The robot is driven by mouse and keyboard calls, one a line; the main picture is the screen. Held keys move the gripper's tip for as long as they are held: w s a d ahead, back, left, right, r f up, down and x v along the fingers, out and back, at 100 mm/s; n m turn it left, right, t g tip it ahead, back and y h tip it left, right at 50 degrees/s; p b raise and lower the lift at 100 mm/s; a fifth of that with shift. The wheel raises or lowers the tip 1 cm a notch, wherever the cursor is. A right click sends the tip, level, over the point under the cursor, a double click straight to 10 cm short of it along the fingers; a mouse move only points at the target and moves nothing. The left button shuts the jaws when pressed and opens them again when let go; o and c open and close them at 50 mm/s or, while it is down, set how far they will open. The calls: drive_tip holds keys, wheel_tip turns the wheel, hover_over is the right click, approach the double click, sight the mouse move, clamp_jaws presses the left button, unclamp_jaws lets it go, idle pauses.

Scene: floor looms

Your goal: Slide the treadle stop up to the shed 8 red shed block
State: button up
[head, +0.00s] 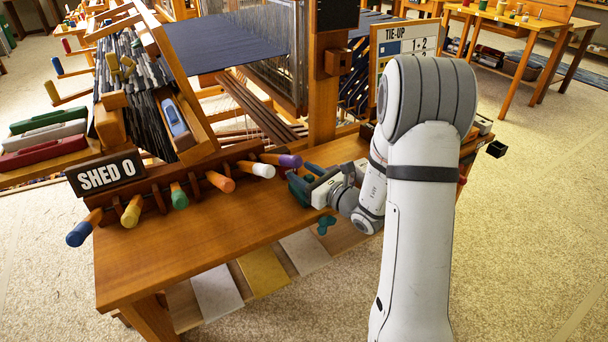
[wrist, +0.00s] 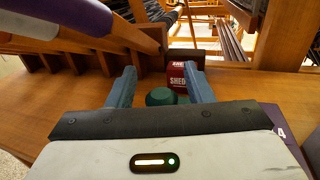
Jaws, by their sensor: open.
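In the wrist view, a red block (wrist: 177,73) with white lettering that includes "SHED" stands against the wood beyond my fingers; its number is not readable. A dark green rounded knob (wrist: 160,97), possibly the treadle stop, lies between my two fingers, nearer than the red block. My gripper (wrist: 160,85) is open around the knob, and I cannot tell whether either finger touches it. In the head view my gripper (head: 300,182) is low over the right part of the bench top, beside the purple-tipped lever. The red block is not distinguishable there.
A row of wooden levers with coloured ends, such as the purple one (head: 290,160) and white one (head: 263,170), juts over the bench (head: 200,260). A "SHED 0" sign (head: 105,174) stands at left. A "TIE-UP" board (head: 405,42) stands behind. The bench's front is clear.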

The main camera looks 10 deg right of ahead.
drive_tip(key=shift+c, duration=0.2)
clamp_jaws()
idle(0.4)
